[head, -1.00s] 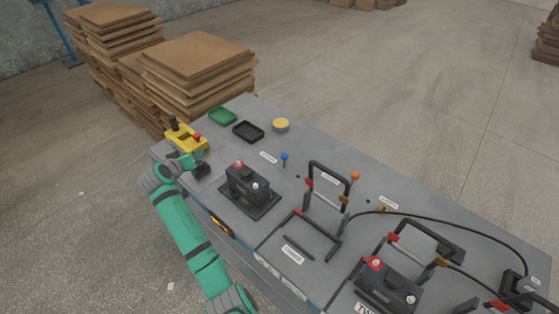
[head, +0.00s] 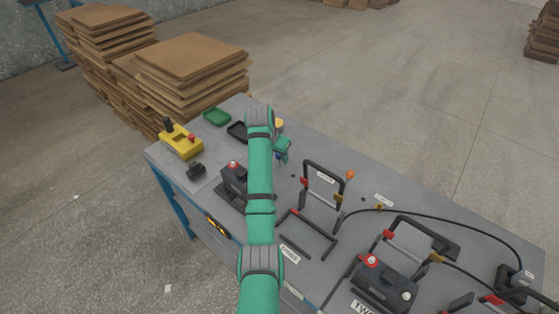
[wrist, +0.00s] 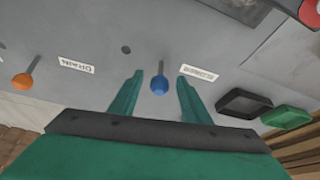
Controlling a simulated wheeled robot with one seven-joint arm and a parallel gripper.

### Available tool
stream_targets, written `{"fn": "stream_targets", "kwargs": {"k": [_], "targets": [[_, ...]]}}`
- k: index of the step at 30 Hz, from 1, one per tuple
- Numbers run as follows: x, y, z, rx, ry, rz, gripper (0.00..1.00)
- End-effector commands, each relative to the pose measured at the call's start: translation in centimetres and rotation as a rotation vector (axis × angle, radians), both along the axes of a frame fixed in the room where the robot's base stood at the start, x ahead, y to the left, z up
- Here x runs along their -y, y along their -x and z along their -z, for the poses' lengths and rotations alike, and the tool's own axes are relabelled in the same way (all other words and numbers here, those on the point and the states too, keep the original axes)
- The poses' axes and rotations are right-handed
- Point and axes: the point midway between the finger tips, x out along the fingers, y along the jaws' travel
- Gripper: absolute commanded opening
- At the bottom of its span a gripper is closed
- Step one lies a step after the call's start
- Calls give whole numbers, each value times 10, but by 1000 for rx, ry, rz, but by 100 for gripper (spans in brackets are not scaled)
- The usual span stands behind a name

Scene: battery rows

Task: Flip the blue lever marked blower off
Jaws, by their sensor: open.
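The blue lever (wrist: 160,84) shows in the wrist view as a blue knob on a short grey stem, between my open fingers and apart from both. A white label (wrist: 199,73) lies just right of it; its small print looks like BLOWER, seen upside down. In the head view, my gripper (head: 282,152) is over the table where the lever stands, and only a bit of blue (head: 278,157) shows beside it. My arm hides much of that area. The gripper holds nothing.
An orange lever (wrist: 22,80) with a DRAIN label (wrist: 77,65) stands to the left in the wrist view. A black tray (wrist: 243,103) and a green tray (wrist: 285,117) lie right. A battery (head: 234,178) and black frames (head: 324,181) stand near my arm.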

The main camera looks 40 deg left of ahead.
Motion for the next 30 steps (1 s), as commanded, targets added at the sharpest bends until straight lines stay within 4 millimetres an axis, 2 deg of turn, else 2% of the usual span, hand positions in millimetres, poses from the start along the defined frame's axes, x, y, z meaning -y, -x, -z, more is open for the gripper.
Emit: {"fn": "stream_targets", "kwargs": {"k": [3,9,20,21,26,30], "targets": [[0,-7,19,-3,1,0,43],[-2,-15,37,0,1,0,43],[-2,-17,42,1,0,-1,43],[-2,-17,42,1,0,-1,40],[-2,-17,42,1,0,-1,2],[-2,-17,42,0,0,-1,0]]}}
